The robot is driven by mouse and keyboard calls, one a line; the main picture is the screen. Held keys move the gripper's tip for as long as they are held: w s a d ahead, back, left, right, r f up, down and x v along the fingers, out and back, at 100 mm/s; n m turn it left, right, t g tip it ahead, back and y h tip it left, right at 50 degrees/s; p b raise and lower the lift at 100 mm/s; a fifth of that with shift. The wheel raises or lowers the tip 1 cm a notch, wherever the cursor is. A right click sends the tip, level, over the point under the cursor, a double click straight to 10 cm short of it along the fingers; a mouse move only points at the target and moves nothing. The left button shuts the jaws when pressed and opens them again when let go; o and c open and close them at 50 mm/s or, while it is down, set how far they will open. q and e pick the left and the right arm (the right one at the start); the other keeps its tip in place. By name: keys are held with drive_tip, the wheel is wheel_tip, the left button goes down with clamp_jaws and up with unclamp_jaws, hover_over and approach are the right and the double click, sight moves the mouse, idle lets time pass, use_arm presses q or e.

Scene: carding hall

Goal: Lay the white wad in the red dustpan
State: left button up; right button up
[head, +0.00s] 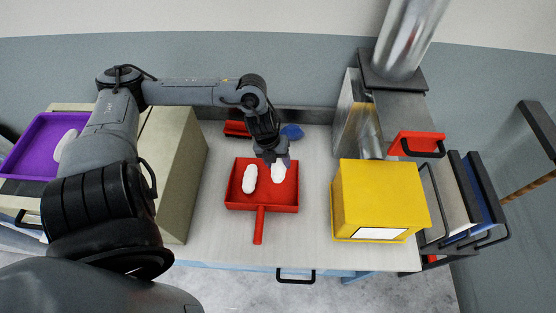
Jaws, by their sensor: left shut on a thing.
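The red dustpan (259,208) lies on the bench with its handle toward the front edge. One white wad (250,179) lies in the left part of the pan. My left gripper (277,163) points down over the right part of the pan and is shut on a second white wad (279,175). The gripper hides the top end of that wad. I cannot tell whether the held wad touches the pan floor. My right gripper is not in view.
A purple tray (35,147) with a white piece in it stands at the far left. A yellow box (385,200) stands right of the pan. Behind the pan lie a red object (236,128) and a blue one (292,132). The bench front (300,250) is clear.

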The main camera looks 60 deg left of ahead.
use_arm(q)
drive_tip(key=b+x, duration=0.2)
drive_tip(key=x, duration=0.1)
drive_tip(key=s+b+x, duration=0.1)
drive_tip(key=b, duration=0.1)
drive_tip(key=shift+w+a+f, duration=0.15)
drive_tip(key=shift+a+f, duration=0.1)
drive_tip(key=shift+f, duration=0.2)
drive_tip(key=shift+s+b+x, duration=0.15)
drive_tip(key=shift+b+x, duration=0.35)
drive_tip(key=shift+x, duration=0.25)
drive_tip(key=shift+s+b+x, duration=0.15)
drive_tip(key=shift+b+x, duration=0.35)
drive_tip(key=shift+x, duration=0.25)
drive_tip(key=shift+a+f, duration=0.1)
drive_tip(key=shift+a, duration=0.05)
drive_tip(key=o, duration=1.1)
drive_tip(key=shift+a+r, duration=0.1)
drive_tip(key=shift+r, duration=0.35)
drive_tip(key=p+v, duration=0.6)
drive_tip(key=v, duration=0.2)
drive_tip(key=shift+p+v, duration=0.7)
drive_tip(key=shift+v, duration=0.25)
